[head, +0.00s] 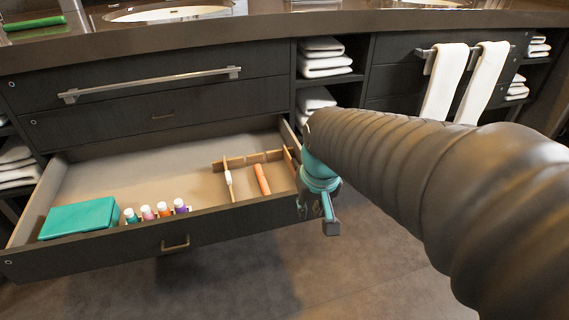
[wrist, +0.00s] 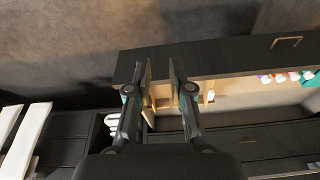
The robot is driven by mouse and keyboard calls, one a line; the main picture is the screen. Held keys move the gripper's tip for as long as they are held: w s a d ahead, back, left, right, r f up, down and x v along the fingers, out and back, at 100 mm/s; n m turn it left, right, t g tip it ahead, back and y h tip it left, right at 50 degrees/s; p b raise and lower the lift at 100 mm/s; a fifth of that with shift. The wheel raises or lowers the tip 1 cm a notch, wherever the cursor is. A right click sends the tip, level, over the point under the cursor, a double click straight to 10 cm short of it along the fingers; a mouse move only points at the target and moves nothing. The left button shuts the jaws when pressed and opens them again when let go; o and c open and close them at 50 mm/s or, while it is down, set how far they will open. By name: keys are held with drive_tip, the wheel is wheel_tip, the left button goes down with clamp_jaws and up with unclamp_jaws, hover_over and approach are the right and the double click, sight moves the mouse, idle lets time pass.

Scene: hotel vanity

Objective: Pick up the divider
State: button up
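The divider (head: 247,160) is a light-brown wooden frame with slots, lying in the right end of the open drawer (head: 170,228). A white-tipped toothbrush-like item (head: 229,184) and an orange stick (head: 262,179) lie in its slots. My gripper (head: 329,214) hangs at the drawer's front right corner, beside the divider's right end. In the wrist view my gripper (wrist: 161,68) has its two fingers apart, with the drawer front and part of the divider (wrist: 162,101) showing between and behind them. The fingers hide part of the divider; I see nothing gripped.
A teal box (head: 80,218) and several small bottles (head: 157,211) stand along the drawer's front left. The drawer's middle and back are bare. Folded towels (head: 325,58) sit on shelves to the right. White towels (head: 446,82) hang on a rail. Dark floor lies in front.

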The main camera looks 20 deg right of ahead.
drive_tip(key=b, duration=0.2)
approach(294, 170)
drive_tip(key=s, duration=0.6)
drive_tip(key=s+a, duration=0.1)
drive_tip(key=s, duration=0.3)
drive_tip(key=shift+f, duration=0.25)
drive_tip(key=w+d+r+n+t, duration=0.1)
drive_tip(key=w+r+t, duration=0.15)
drive_tip(key=w, duration=0.55)
drive_tip(key=shift+g, duration=0.45)
drive_tip(key=b+x, duration=0.1)
drive_tip(key=x, duration=1.2)
drive_tip(key=shift+w+d+f, duration=0.2)
drive_tip(key=shift+w+f, duration=0.05)
drive_tip(key=shift+f, duration=0.05)
clamp_jaws()
